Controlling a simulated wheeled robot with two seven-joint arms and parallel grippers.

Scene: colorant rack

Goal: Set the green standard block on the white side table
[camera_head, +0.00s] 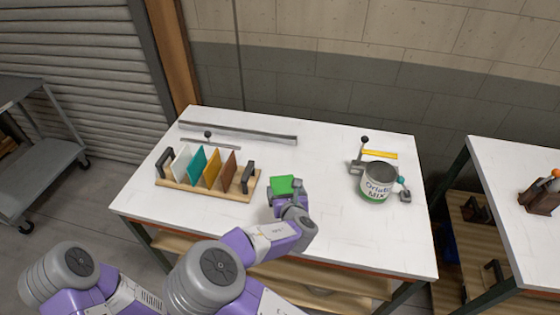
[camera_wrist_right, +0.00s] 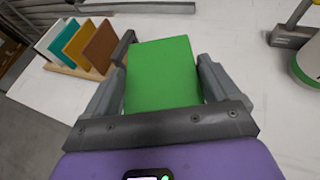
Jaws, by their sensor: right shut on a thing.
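The green block (camera_head: 283,184) is held in my right gripper (camera_head: 286,192) over the white main table, to the right of the wooden rack. In the right wrist view the green block (camera_wrist_right: 163,75) sits between the two grey fingers, and the gripper (camera_wrist_right: 160,88) is shut on it. The white side table (camera_head: 530,165) stands at the right, apart from the main table. My left gripper is not in view; only part of what looks like my left arm shows at the lower left.
The wooden rack (camera_head: 206,192) holds white, teal, yellow and brown plates. A paint can (camera_head: 378,184) and a yellow-handled tool (camera_head: 380,155) stand at the right of the main table (camera_head: 330,225). A dark object (camera_head: 540,198) occupies the side table's front right. A grey cart (camera_head: 38,155) is far left.

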